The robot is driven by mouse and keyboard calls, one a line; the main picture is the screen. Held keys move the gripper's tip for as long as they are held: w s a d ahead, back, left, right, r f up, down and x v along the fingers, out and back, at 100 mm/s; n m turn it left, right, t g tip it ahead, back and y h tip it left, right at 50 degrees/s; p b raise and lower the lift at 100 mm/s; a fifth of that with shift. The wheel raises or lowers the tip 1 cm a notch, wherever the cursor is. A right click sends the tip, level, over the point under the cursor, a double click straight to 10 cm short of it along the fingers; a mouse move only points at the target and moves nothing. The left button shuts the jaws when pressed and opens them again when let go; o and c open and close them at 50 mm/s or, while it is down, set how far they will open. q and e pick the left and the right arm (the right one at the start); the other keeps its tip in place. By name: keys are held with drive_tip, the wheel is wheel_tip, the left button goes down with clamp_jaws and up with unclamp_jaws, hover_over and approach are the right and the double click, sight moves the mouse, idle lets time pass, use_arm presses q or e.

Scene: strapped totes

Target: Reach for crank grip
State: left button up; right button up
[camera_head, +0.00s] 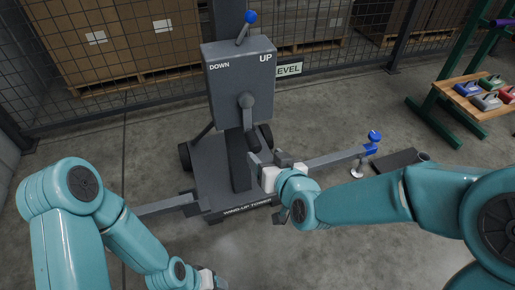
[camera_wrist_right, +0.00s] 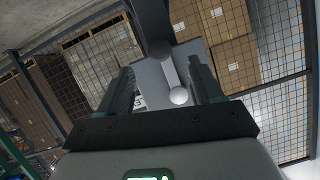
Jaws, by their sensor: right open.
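The grey wind-up tower (camera_head: 225,85) stands ahead, with DOWN and UP printed on its box. A grey crank (camera_head: 247,113) hangs down on the box's front face. In the right wrist view, the crank's pale round grip end (camera_wrist_right: 178,97) shows beyond and between my finger tips, right of the middle. My right gripper (camera_head: 267,160) is open and empty, below the crank and in front of the tower's column; it also shows in the wrist view (camera_wrist_right: 163,88). No contact with the crank shows. My left gripper (camera_head: 212,279) is low at the bottom edge, its jaws unclear.
A blue-knobbed lever (camera_head: 250,17) tops the tower. An outrigger leg (camera_head: 335,158) with a blue knob (camera_head: 374,136) extends right; another leg (camera_head: 165,206) extends left. A mesh fence (camera_head: 150,80) stands behind, with cartons beyond. A wooden shelf (camera_head: 455,100) holds coloured weights at right.

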sight(258, 148)
drive_tip(key=b+x, duration=0.1)
drive_tip(key=x, duration=0.5)
drive_tip(key=shift+w+a+f, duration=0.1)
drive_tip(key=shift+w+f, duration=0.05)
drive_tip(key=shift+w, duration=0.15)
clamp_jaws()
drive_tip(key=shift+m, duration=0.3)
drive_tip(key=a, duration=0.1)
drive_tip(key=s+a+r, duration=0.1)
drive_tip(key=a, duration=0.1)
drive_tip(key=a+p, duration=0.1)
drive_tip(key=a, duration=0.1)
drive_tip(key=shift+s+r, duration=0.3)
